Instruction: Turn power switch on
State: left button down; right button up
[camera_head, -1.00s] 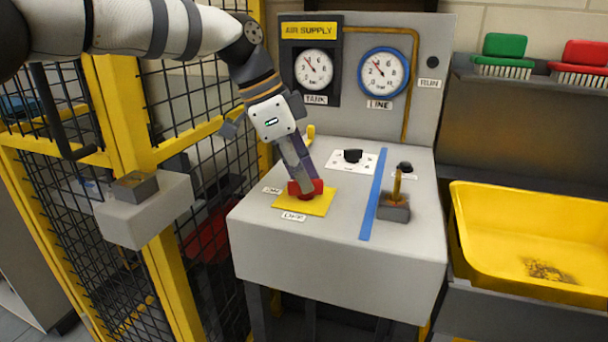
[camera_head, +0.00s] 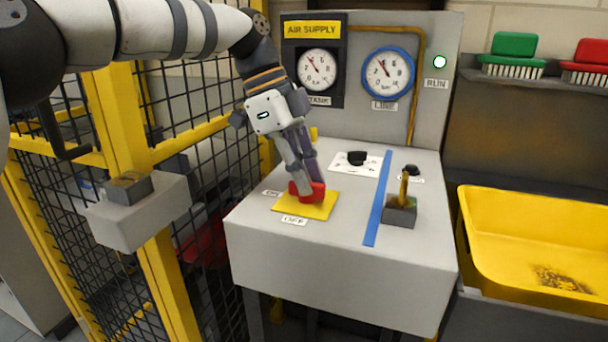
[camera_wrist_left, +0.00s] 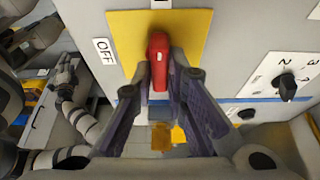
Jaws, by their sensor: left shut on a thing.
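The red power switch (camera_head: 307,191) sits on a yellow plate (camera_head: 318,210) on top of the grey console. A label reading ON is left of the plate and one reading OFF (camera_head: 293,220) is in front of it. My left gripper (camera_head: 301,181) reaches down from the upper left and is shut on the red switch handle. In the left wrist view the red handle (camera_wrist_left: 158,62) stands between the two fingers. The fingers partly hide the switch in the head view.
A black knob (camera_head: 356,158) and a small upright lever (camera_head: 404,190) stand right of the switch, either side of a blue stripe. A yellow fence post and mesh are at left. A yellow bin (camera_head: 530,270) is at right. Part of another arm of mine (camera_wrist_left: 80,120) shows in the wrist view.

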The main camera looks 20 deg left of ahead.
pick_arm(q)
jog(key=c, duration=1.6)
grip_release()
jog(key=v, duration=0.7)
jog(key=shift+r, duration=0.25)
jog(key=shift+a, duration=0.1)
